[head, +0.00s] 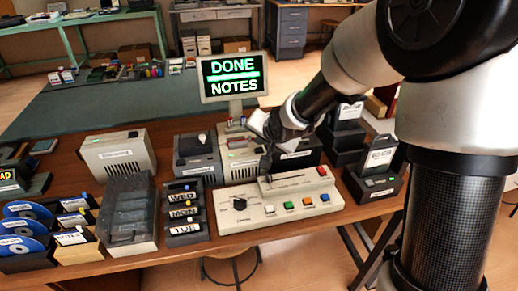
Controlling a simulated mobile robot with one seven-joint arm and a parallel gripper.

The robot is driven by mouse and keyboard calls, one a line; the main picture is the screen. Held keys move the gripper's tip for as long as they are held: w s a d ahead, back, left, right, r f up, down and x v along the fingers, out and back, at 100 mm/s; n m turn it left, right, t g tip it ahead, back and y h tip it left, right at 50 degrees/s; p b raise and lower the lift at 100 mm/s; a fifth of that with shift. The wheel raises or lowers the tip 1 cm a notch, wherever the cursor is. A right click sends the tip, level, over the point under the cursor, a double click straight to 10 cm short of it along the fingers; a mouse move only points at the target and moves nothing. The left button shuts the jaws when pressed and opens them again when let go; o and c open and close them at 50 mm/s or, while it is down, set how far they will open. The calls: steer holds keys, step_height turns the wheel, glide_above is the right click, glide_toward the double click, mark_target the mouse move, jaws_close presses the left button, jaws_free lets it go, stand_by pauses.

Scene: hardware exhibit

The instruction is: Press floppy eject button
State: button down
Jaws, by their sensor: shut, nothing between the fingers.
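My gripper (267,160) is shut and empty, pointing down above the rear of a beige control console (240,222). It is close to the console's long dark slot bar, but I cannot tell whether it touches anything. Behind the gripper is a beige unit (236,143) with a green light, partly hidden by my arm. I cannot tell which button is the floppy eject button.
A monitor (234,77) reads "DONE NOTES". Left of the console stand a WED/MON/TUE rack (183,214), a grey ribbed case (128,208), beige box (118,155) and disc holders (28,235). A dark stand with a label card (380,157) is at the right. The table's front edge is near.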

stand_by(0.6)
steer(key=shift+f+b, duration=0.4)
steer(key=shift+f, duration=0.05)
steer(key=shift+f+b, duration=0.4)
steer(key=shift+f, duration=0.05)
stand_by(0.4)
steer(key=shift+r, duration=0.15)
steer(key=shift+r+p, duration=0.7)
steer(key=shift+r, duration=0.05)
step_height(320, 180, up, 5)
steer(key=p, duration=0.4)
stand_by(0.8)
